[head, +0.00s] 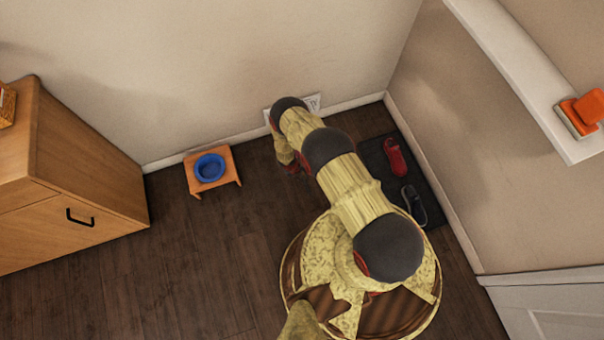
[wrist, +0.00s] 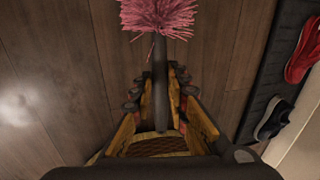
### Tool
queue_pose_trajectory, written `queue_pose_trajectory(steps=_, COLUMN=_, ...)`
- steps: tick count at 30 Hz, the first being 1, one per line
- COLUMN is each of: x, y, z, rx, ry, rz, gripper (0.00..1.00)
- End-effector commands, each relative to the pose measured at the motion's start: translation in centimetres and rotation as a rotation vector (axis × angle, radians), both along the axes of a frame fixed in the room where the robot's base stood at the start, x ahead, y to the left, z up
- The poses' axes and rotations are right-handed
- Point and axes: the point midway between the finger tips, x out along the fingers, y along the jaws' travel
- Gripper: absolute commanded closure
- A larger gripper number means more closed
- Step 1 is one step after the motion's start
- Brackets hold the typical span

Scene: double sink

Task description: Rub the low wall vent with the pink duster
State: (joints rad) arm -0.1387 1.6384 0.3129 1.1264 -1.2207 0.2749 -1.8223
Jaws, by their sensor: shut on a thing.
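The pink duster shows in the wrist view, with a fluffy pink head (wrist: 158,14) at the top and a dark handle. My gripper (wrist: 159,92) is shut on the handle, and the head sticks out beyond the fingertips over the dark wood floor. The low wall vent (head: 312,103) is a pale plate at the foot of the back wall in the head view. My arm hides part of it. My gripper (head: 291,168) is low in front of that wall, mostly hidden by my arm. The duster cannot be made out in the head view, and the vent is not in the wrist view.
A blue bowl (head: 209,168) sits in a small orange wooden stand (head: 229,169) left of my arm. A dark mat (head: 376,153) with a red shoe (head: 394,157) and a dark shoe (head: 414,205) lies on the right. A wooden cabinet (head: 90,180) stands at left.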

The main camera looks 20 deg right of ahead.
Motion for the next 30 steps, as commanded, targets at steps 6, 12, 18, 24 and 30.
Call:
queue_pose_trajectory(steps=6, x=2.2, y=0.0, z=-0.4, rx=0.000, ry=-0.003, rz=-0.003, gripper=1.00)
queue_pose_trajectory(steps=12, x=4.1, y=-0.1, z=-0.3, rx=-0.001, ry=-0.002, rz=-0.004, gripper=1.00)
queue_pose_trajectory(steps=18, x=5.2, y=-0.1, z=-0.2, rx=0.000, ry=-0.001, rz=-0.003, gripper=1.00)
queue_pose_trajectory(steps=24, x=5.5, y=0.0, z=0.0, rx=0.000, ry=0.000, rz=-0.002, gripper=1.00)
queue_pose_trajectory(steps=30, x=5.5, y=0.0, z=0.1, rx=0.000, ry=-0.001, rz=-0.002, gripper=1.00)
